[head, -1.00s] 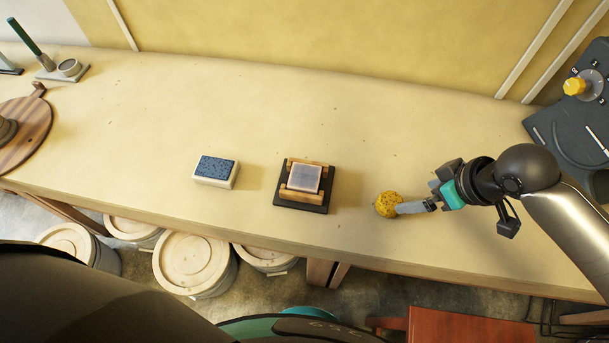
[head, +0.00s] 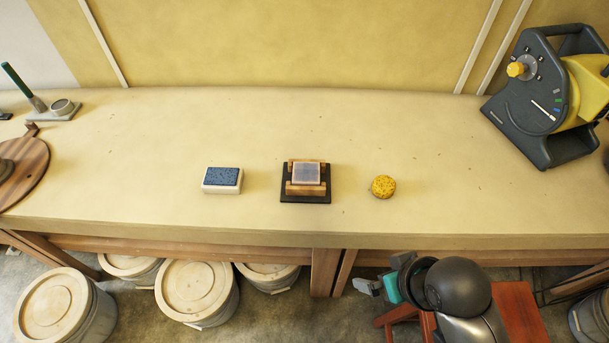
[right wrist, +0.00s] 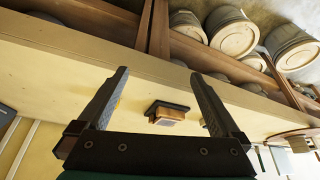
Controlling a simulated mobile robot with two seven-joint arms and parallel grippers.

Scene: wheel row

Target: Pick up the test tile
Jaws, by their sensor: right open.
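A pale grey-lavender square tile (head: 306,173) lies flat on a small wooden cradle (head: 306,190) with a black base, mid-bench; I take it as the test tile. The cradle also shows between my fingers in the right wrist view (right wrist: 167,110), some way beyond them. A blue speckled slab (head: 222,176) on a cream block (head: 221,188) sits to its left. My right gripper (right wrist: 160,74) is open and empty. In the head view it (head: 372,286) is in front of the bench's front edge, below and right of the cradle. My left gripper is not in view.
A round yellow sponge-like piece (head: 383,186) lies right of the cradle. A dark and yellow device with a knob (head: 545,95) stands at the right. A round wooden board (head: 25,175) is at the left. Lidded buckets (head: 197,290) stand below. The bench behind the cradle is clear.

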